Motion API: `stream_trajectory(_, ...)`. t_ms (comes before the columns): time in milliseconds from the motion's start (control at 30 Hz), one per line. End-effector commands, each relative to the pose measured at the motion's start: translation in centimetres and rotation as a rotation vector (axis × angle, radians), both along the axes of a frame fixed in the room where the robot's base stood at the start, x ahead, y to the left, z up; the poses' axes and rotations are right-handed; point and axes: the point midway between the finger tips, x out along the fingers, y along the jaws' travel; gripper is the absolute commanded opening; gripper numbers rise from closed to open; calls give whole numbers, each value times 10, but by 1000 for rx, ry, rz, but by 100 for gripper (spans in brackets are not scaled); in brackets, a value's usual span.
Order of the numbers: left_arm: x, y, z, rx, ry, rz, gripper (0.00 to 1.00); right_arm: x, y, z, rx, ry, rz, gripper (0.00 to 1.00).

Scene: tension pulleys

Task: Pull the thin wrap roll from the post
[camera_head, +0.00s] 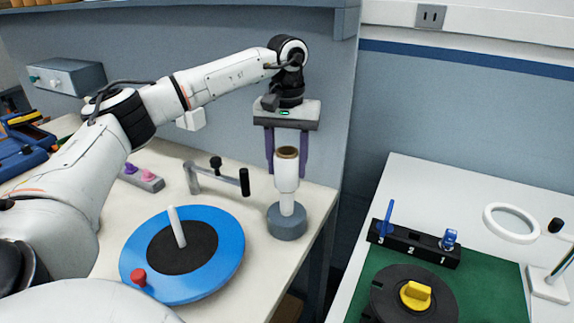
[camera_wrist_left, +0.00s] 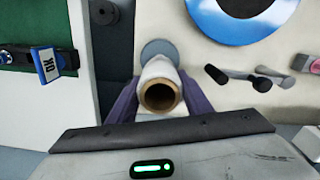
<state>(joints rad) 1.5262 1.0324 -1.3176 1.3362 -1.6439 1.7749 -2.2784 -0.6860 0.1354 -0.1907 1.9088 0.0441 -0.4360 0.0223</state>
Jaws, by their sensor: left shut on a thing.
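The thin wrap roll (camera_head: 287,182) is a white upright cylinder with a brown core open at the top. It is above a white post (camera_head: 287,205) on a round grey base (camera_head: 287,222). Bare post shows between the roll's lower end and the base. Whether the post's tip is inside the core is hidden. My left gripper (camera_head: 287,170) comes from above, its purple fingers on both sides of the roll, shut on it. In the left wrist view the roll (camera_wrist_left: 162,75) shows end-on between the fingers, the grey base behind it. My right gripper is not in view.
A blue disc (camera_head: 225,255) with a black centre and white peg lies left of the post. A black-handled crank (camera_head: 215,180) stands behind it. The table's right edge is close to the base. Another table (camera_head: 450,185) stands to the right across a gap.

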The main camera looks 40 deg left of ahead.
Motion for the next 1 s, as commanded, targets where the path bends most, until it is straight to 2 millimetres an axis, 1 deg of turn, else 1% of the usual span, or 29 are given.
stream_trajectory(500, 0, 0, 26, 0, -2, 0, 20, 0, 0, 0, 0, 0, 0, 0)
stream_trajectory(1000, 1, 0, 32, -1, -3, 0, 20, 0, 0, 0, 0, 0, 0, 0)
